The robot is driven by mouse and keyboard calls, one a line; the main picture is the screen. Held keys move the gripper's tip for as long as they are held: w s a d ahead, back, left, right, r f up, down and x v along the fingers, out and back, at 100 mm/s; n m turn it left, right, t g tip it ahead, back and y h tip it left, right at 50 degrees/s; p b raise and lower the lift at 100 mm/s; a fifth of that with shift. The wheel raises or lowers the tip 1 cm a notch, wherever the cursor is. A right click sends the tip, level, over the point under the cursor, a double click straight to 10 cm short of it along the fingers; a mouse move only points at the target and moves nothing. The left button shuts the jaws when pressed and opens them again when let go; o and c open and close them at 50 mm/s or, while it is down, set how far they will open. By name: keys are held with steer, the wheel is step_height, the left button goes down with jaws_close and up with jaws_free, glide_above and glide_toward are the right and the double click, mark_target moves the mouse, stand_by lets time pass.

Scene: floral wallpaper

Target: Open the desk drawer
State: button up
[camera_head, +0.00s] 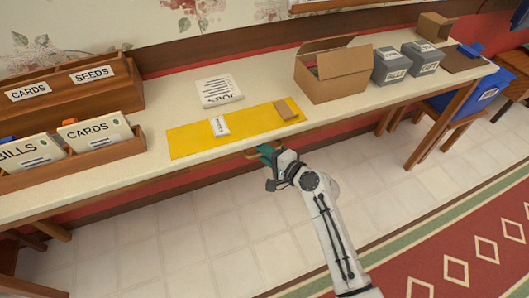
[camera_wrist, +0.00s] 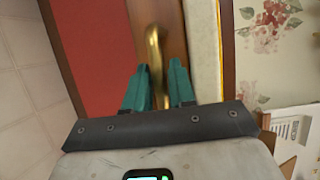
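The desk (camera_head: 355,112) has a pale top and runs along the wall. In the wrist view, a brown wooden drawer front (camera_wrist: 188,35) carries a curved brass handle (camera_wrist: 154,50). My gripper (camera_wrist: 160,72) has teal fingers, which stand apart with the lower part of the handle between them; a gap shows beside the handle. In the head view, my gripper (camera_head: 268,152) is at the desk's front edge, below the yellow mat, and hides part of the drawer front. The drawer looks shut.
On the desk are a yellow mat (camera_head: 190,142), a paper stack (camera_head: 219,90), an open cardboard box (camera_head: 336,88), grey boxes (camera_head: 391,66) and wooden card trays (camera_head: 75,92). The tiled floor (camera_head: 200,245) in front is clear.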

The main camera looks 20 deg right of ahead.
steer(key=shift+c, duration=0.4)
jaws_close()
steer(key=shift+s, duration=0.1)
